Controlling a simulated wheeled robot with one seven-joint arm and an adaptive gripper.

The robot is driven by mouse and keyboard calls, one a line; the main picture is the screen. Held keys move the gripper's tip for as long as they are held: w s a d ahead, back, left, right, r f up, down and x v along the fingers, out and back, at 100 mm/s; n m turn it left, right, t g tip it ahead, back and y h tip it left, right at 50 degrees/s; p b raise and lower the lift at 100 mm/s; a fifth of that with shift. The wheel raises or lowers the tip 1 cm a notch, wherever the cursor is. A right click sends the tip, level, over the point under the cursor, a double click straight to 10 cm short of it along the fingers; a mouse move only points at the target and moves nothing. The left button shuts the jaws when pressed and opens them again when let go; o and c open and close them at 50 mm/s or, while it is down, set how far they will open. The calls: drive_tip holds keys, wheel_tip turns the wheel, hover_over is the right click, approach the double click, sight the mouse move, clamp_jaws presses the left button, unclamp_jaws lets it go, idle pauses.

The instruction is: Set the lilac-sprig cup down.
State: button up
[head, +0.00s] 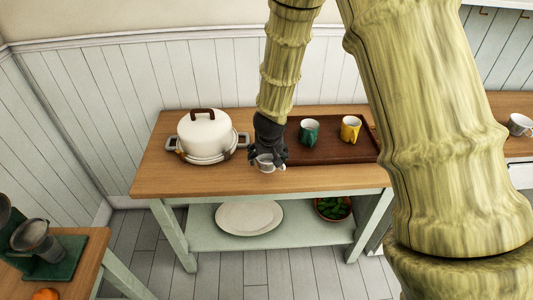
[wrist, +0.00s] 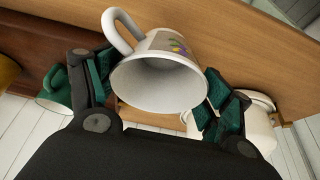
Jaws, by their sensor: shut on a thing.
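The lilac-sprig cup (wrist: 160,75) is white with a small purple, green and yellow print, and a loop handle on its upper left in the wrist view. Its open mouth faces the wrist camera. My gripper (wrist: 158,92) is shut on the cup, with green-padded fingers on either side of it. In the head view my gripper (head: 267,152) points down over the front part of the wooden table (head: 180,180), left of the tray, and the cup (head: 265,163) shows as a small white shape below it. I cannot tell whether the cup touches the tabletop.
A brown tray (head: 300,155) to the right holds a green mug (head: 309,132) and a yellow mug (head: 349,129). A white lidded pot (head: 205,135) stands to the left. The front edge of the table is close. A lower shelf holds plates (head: 249,217) and a bowl of greens (head: 333,208).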

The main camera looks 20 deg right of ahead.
sight(266, 157)
drive_tip(key=shift+w+d+p, duration=0.15)
drive_tip(key=shift+w+p, duration=0.05)
drive_tip(key=shift+w, duration=0.65)
drive_tip(key=shift+w+d+p, duration=0.15)
drive_tip(key=shift+w+p, duration=0.05)
drive_tip(key=shift+w, duration=0.65)
drive_tip(key=shift+f+p, duration=0.3)
drive_tip(key=shift+f, duration=1.6)
drive_tip(key=shift+f, duration=0.1)
drive_tip(key=o, duration=1.1)
drive_tip(key=v, duration=1.2)
drive_tip(key=shift+b, duration=0.4)
